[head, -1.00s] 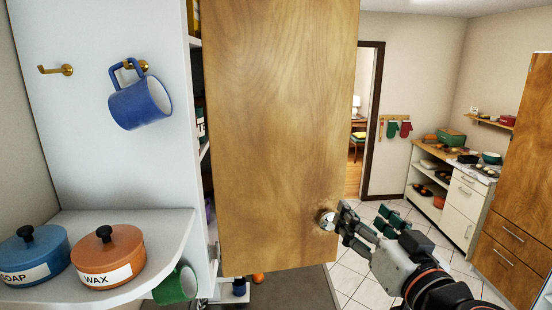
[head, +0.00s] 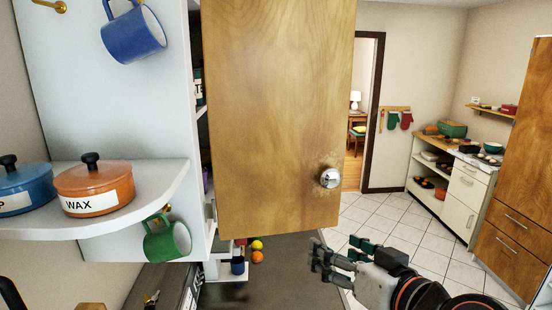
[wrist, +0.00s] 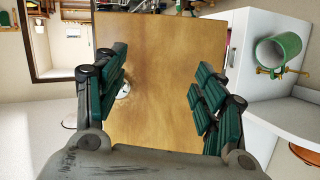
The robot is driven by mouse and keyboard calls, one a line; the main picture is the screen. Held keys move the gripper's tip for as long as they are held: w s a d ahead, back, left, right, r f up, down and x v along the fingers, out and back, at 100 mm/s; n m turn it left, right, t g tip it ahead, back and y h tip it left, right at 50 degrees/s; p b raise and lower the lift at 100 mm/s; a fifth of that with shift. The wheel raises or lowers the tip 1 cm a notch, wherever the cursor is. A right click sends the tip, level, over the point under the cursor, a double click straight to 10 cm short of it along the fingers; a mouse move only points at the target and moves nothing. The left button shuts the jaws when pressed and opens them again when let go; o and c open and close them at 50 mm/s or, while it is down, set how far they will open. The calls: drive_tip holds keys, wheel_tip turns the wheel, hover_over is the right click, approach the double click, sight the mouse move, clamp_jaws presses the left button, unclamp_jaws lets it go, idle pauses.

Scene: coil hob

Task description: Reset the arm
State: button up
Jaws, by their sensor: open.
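My gripper (head: 322,258) is in the lower right of the head view, below the open wooden cabinet door (head: 272,110) and its round metal knob (head: 330,178). It is apart from the knob. In the wrist view my gripper (wrist: 160,95) shows its green-padded fingers spread wide with nothing held between them. The door (wrist: 165,60) fills the background between the fingers there. The knob (wrist: 124,91) shows beside the left finger, partly hidden by it.
A white shelf (head: 160,195) at left bears a blue pot (head: 22,192) and an orange pot (head: 95,188) labelled WAX. A blue mug (head: 133,35) and a green mug (head: 168,243) hang on hooks. Open tiled floor (head: 385,215) lies to the right.

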drive_tip(key=s+d+f+g+h+b, duration=0.2)
drive_tip(key=f+b, duration=0.3)
drive_tip(key=f, duration=0.5)
drive_tip(key=s+d+f+m+g+h+b, duration=0.1)
drive_tip(key=d+f+b, duration=0.3)
drive_tip(key=f, duration=0.6)
drive_tip(key=s+d+f+m+g+h+b, duration=0.1)
drive_tip(key=s+d+f+g+h+b, duration=0.1)
drive_tip(key=f+b, duration=0.5)
wheel_tip(320, 180, down, 3)
drive_tip(key=shift+s+d+r+g+h, duration=0.1)
drive_tip(key=shift+s+d+g+h, duration=0.35)
drive_tip(key=shift+s+g, duration=0.55)
drive_tip(key=shift+s, duration=0.1)
